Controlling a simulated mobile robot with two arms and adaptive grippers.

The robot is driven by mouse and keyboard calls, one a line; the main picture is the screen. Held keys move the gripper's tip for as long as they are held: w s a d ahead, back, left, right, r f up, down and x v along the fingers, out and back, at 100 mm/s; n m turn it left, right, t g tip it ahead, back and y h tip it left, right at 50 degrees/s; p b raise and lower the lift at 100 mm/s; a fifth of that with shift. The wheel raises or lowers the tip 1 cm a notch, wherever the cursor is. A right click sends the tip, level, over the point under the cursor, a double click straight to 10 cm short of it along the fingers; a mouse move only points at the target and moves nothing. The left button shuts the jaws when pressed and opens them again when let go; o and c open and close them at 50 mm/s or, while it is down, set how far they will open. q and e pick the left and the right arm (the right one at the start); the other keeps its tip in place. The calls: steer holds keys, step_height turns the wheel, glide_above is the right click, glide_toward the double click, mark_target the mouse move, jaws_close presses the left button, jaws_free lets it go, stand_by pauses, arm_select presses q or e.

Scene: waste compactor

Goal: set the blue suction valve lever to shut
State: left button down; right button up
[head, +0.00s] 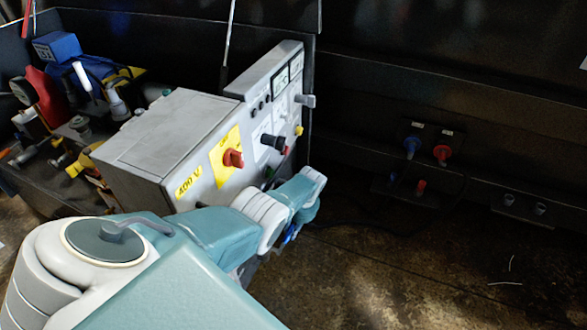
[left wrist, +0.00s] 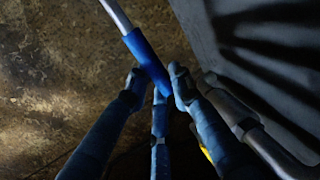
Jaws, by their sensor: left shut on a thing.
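The blue suction valve lever (left wrist: 147,56) shows in the left wrist view as a blue grip on a pale metal rod that runs off the top edge. The fingers of my left gripper (left wrist: 157,84) are closed around the lower end of the blue grip. In the head view my left arm reaches past the front of the grey control box, and the left gripper (head: 291,232) is low beside it, mostly hidden by my own wrist. A small patch of blue shows there. The valve body is hidden. My right gripper is not in view.
The grey control box (head: 140,140) with a red rotary switch (head: 233,158) stands close to my left arm. A grey pipe (left wrist: 235,115) runs beside the fingers. Blue and red couplings (head: 442,153) sit on the dark wall at right.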

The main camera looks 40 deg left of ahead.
arm_select(q)
steer(key=shift+w+a+r, duration=0.15)
steer(key=shift+w, duration=0.1)
steer(key=c, duration=1.6)
jaws_free()
steer(key=shift+o, duration=0.3)
steer(key=shift+s, duration=0.15)
step_height(320, 180, up, 12)
steer(key=d, duration=0.2)
steer(key=shift+w+d+f, duration=0.15)
steer(key=shift+w+f, duration=0.1)
steer(key=shift+w, duration=0.2)
steer(key=shift+f, duration=0.1)
